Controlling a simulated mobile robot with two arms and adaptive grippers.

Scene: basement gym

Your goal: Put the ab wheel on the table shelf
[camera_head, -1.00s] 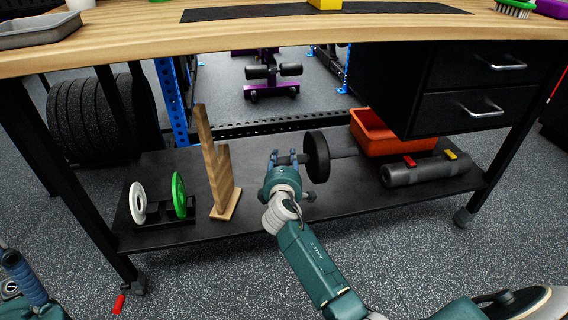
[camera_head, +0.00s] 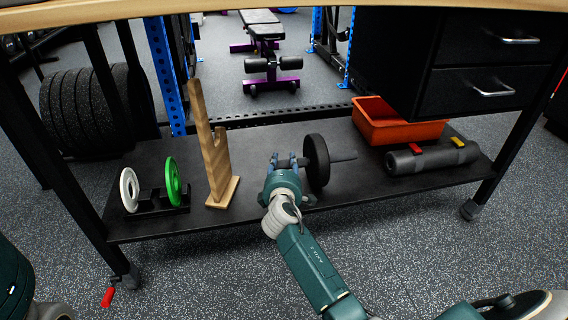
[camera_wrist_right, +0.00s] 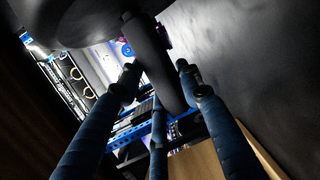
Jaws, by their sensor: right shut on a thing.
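The ab wheel (camera_head: 317,161) is a black wheel with a rod-like handle through it. It is over the middle of the black table shelf (camera_head: 260,151); I cannot tell whether it touches the shelf. My right gripper (camera_head: 286,162) is shut on its left handle. In the right wrist view the handle (camera_wrist_right: 152,62) runs between the blue fingers of the right gripper (camera_wrist_right: 160,95), with the dark wheel (camera_wrist_right: 85,20) beyond. My left gripper is out of view; only a bit of the left arm shows at the lower left.
A wooden stand (camera_head: 214,160) and a rack with a white disc (camera_head: 129,190) and green disc (camera_head: 173,181) stand left on the shelf. An orange bin (camera_head: 395,122) and a grey roller (camera_head: 432,157) are at right. Drawers (camera_head: 490,70) hang above the right side.

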